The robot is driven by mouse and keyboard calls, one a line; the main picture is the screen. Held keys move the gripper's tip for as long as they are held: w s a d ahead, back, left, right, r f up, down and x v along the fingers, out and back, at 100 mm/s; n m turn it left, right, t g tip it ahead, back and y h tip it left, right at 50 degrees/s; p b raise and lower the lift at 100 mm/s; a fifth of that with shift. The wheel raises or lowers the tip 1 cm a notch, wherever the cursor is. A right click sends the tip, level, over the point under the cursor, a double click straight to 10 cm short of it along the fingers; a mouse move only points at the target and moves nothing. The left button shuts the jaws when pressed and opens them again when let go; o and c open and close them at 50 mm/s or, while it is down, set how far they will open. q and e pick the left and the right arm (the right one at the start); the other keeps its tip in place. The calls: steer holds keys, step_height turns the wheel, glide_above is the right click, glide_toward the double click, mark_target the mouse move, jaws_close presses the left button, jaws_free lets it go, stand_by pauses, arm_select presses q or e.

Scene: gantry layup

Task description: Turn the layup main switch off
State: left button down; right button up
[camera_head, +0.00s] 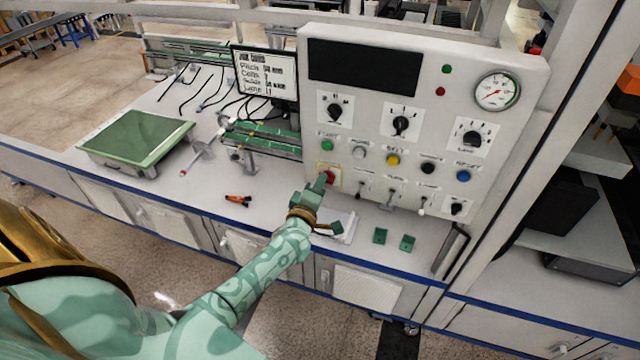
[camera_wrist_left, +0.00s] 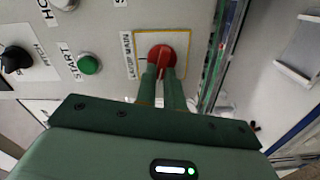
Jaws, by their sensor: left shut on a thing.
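The layup main switch is a red rotary knob on a yellow-bordered plate (camera_head: 338,186), low on the left side of the control panel (camera_head: 318,128). In the left wrist view the red knob (camera_wrist_left: 161,56) sits between the fingertips, beside the printed words "LAYUP MAIN". My left gripper (camera_head: 323,181) reaches the panel and is shut on the knob; its fingers (camera_wrist_left: 162,72) hide the knob's lower part. The knob's exact setting is hard to read. My right gripper is in neither view.
A green START button (camera_wrist_left: 89,64) is beside the switch. Several dials, buttons and small toggles cover the panel, with a gauge (camera_head: 497,91) at upper right. A screen (camera_head: 266,73), a green tray (camera_head: 136,139) and an orange-and-black tool (camera_head: 238,200) are on the bench to the left.

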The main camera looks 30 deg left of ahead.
arm_select(q)
steer(key=shift+f+n, duration=0.2)
steer(key=shift+n, duration=1)
steer(key=c, duration=1.5)
jaws_free()
steer(key=shift+s, duration=0.1)
steer(key=v, duration=1.6)
steer(key=shift+p, duration=0.3)
steer(key=shift+s+f, duration=0.1)
